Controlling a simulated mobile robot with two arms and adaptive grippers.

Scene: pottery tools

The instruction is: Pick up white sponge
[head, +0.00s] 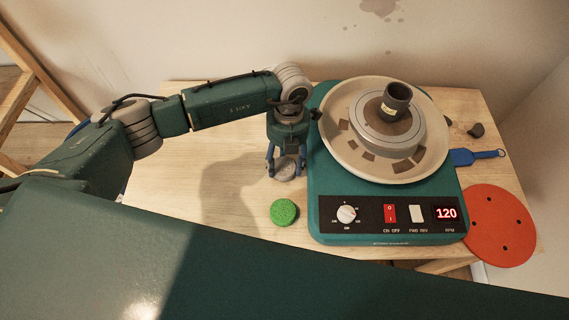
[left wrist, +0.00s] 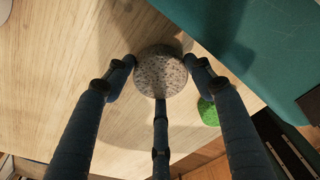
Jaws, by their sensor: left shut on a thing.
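The white sponge (head: 286,168), round and greyish with a speckled surface, is between the fingers of my left gripper (head: 285,163) in the head view. In the left wrist view the sponge (left wrist: 160,72) sits between the fingertips of my left gripper (left wrist: 160,78), which are shut on it. It is just left of the pottery wheel; I cannot tell whether it touches the table. My right gripper is not in view.
A green round sponge (head: 284,212) lies in front on the wooden table (head: 180,190). The teal pottery wheel (head: 322,205) stands right, carrying a dark cup (head: 396,103). A red disc (head: 500,225) and blue tool (head: 474,156) lie beyond it. The table's left is clear.

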